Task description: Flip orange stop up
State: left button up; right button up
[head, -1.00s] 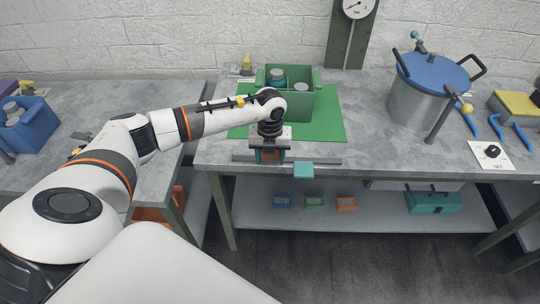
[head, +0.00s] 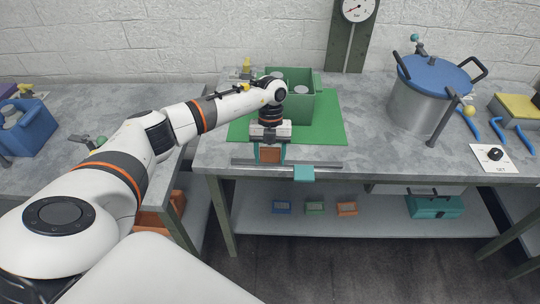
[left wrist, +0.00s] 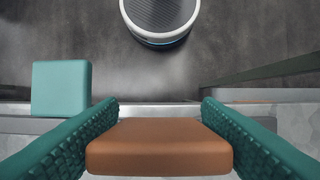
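The orange stop (head: 270,155) is at the front edge of the middle bench, by the metal rail. My left gripper (head: 269,152) is above and around it, one finger on each side. In the left wrist view the orange stop (left wrist: 160,148) fills the space between the teal fingers (left wrist: 160,108), with no clear gap on either side. The gripper looks shut on it. The stop's exact tilt is hard to tell. The teal stop (head: 304,173) lies flat to the right, projecting from the bench front. My right gripper is not in view.
A green crate (head: 300,108) holding containers stands on a green mat (head: 333,130) behind my gripper. A pot with a blue lid (head: 435,74) stands to the right. A blue crate (head: 36,132) is on the left bench. Small coloured bins are on the shelf below.

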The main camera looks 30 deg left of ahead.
pick_arm(q)
jog(key=o, duration=0.3)
jog(key=shift+r, duration=0.1)
jog(key=b+v, duration=0.2)
jog(key=v, duration=1)
jog(key=shift+b, duration=0.3)
